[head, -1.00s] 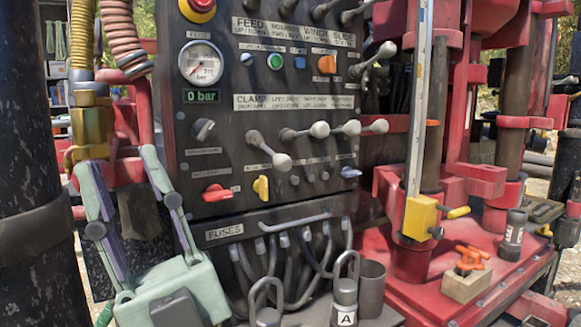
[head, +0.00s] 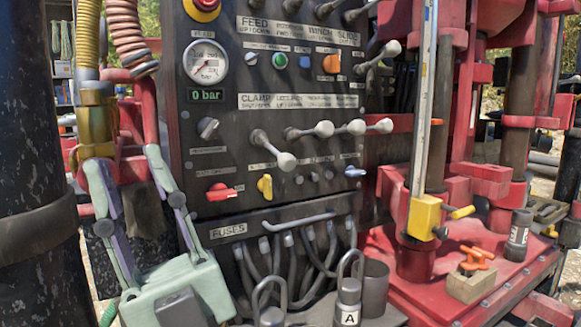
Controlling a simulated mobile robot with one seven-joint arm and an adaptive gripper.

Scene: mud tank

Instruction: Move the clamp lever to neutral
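The clamp lever (head: 286,161) is the leftmost of the row under the CLAMP label (head: 255,101) on the dark control panel. Its shaft slopes down to the right, and its pale ball knob hangs lower than the neighbouring knobs. My gripper (head: 128,165) is at the lower left, pale green with purple finger parts. Its two fingers point up and are spread apart, with nothing visibly held. It is left of the lever and clear of it in the picture; how far it is from the panel in depth is hard to tell.
Other levers (head: 325,129) stand right of the clamp lever. A red switch (head: 221,192) and yellow switch (head: 265,187) sit below. The gauge (head: 205,62) is above a 0 bar display. Hoses and a dark column (head: 35,150) crowd the left; red machinery stands right.

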